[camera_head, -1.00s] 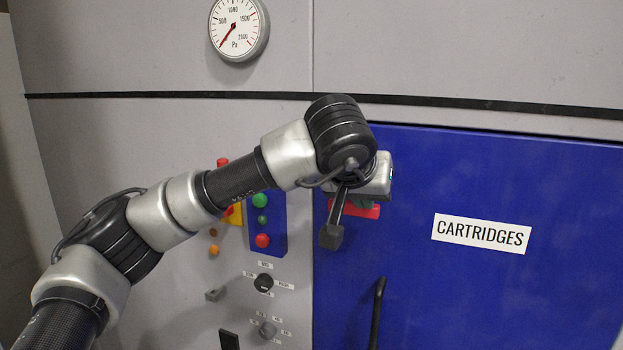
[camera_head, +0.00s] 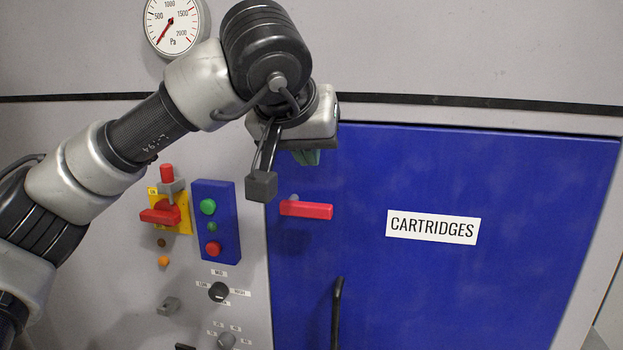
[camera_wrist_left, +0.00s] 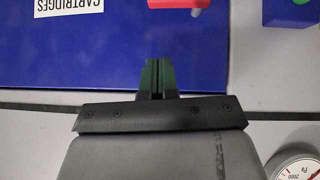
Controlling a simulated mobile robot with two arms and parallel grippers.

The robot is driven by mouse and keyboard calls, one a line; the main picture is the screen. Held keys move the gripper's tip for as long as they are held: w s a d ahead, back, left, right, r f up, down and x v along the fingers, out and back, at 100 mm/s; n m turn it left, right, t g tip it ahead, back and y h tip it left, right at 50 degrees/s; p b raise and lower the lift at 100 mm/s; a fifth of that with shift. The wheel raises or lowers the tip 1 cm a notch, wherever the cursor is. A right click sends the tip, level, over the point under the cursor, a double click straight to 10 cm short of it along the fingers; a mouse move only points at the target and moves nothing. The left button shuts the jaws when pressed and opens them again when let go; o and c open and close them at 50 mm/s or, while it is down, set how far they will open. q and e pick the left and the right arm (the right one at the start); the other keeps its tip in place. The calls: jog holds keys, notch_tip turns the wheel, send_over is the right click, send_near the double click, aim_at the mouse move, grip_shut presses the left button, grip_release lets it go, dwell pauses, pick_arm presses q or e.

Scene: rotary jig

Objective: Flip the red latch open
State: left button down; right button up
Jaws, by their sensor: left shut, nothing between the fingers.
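The red latch (camera_head: 306,209) is a short bar lying nearly level on the upper left of the blue door (camera_head: 430,290). It also shows at the top edge of the left wrist view (camera_wrist_left: 180,4), partly cut off. My left gripper (camera_head: 306,157) is above the latch, near the door's top left corner, and apart from it. In the left wrist view its dark green fingers (camera_wrist_left: 157,80) are together with nothing between them. The wrist hides part of the gripper in the head view. My right gripper is not in view.
A vertical black handle (camera_head: 337,312) stands out from the door below the latch. Left of the door are a blue button box (camera_head: 216,245), a yellow plate with a red switch (camera_head: 160,216) and several knobs. A pressure gauge (camera_head: 174,22) is above them. The door's right side is clear.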

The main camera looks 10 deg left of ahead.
pick_arm(q)
jog(key=v, duration=0.4)
jog(key=shift+d+b, duration=0.2)
jog(key=shift+b, duration=0.1)
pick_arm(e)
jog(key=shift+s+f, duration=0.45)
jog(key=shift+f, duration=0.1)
pick_arm(q)
jog(key=shift+f, duration=0.1)
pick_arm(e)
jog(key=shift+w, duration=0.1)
